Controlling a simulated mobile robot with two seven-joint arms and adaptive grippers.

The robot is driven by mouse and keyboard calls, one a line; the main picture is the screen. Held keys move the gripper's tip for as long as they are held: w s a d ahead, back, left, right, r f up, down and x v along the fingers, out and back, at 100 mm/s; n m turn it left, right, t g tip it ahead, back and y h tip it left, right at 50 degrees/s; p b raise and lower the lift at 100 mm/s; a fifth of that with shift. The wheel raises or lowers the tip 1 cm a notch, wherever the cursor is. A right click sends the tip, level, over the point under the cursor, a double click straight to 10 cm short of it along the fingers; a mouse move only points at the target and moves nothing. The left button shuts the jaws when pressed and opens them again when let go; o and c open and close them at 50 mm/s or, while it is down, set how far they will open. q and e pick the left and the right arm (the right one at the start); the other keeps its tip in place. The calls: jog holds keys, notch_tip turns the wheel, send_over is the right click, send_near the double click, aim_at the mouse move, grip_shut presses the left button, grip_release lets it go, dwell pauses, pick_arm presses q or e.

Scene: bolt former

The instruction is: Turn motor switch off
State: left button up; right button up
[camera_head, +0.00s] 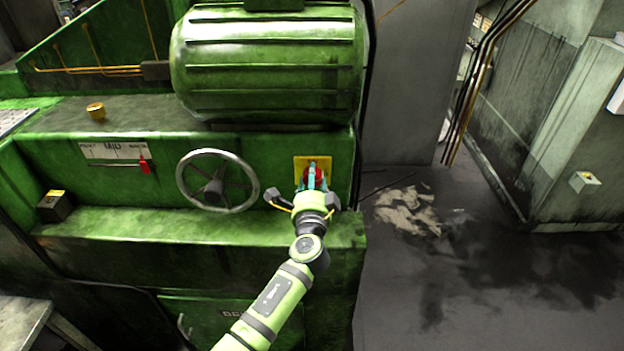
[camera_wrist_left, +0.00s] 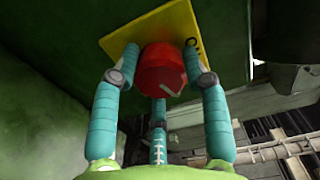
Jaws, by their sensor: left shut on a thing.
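The motor switch is a red knob (camera_head: 313,173) on a yellow plate (camera_head: 299,162), fixed to the front of the green machine. In the left wrist view the red knob (camera_wrist_left: 161,70) fills the space between the teal fingers, with the yellow plate (camera_wrist_left: 120,42) behind it. A small light mark shows on the knob's face. My left gripper (camera_head: 312,180) is at the switch, its fingers closed around the knob; it also shows in the left wrist view (camera_wrist_left: 160,85). The fingers partly hide the knob in the head view. My right gripper is not in view.
A metal handwheel (camera_head: 217,182) stands out from the machine left of the switch. A small red lever (camera_head: 144,164) is further left. A large ribbed green motor (camera_head: 268,62) sits above. The floor (camera_head: 450,290) to the right is open, with a crumpled pale patch on it.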

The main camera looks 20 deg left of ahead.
pick_arm(q)
jog(key=shift+d+r+m+p, duration=0.1)
jog(key=shift+r+m+p, duration=0.05)
jog(key=shift+m, duration=0.65)
jog(key=shift+d+r+m+p, duration=0.1)
jog(key=shift+m+p, duration=0.05)
jog(key=shift+m, duration=0.65)
jog(key=shift+f, duration=0.1)
jog(key=o, duration=1.2)
jog(key=shift+c, duration=0.2)
jog(key=shift+w+f, duration=0.1)
jog(key=v, duration=1.2)
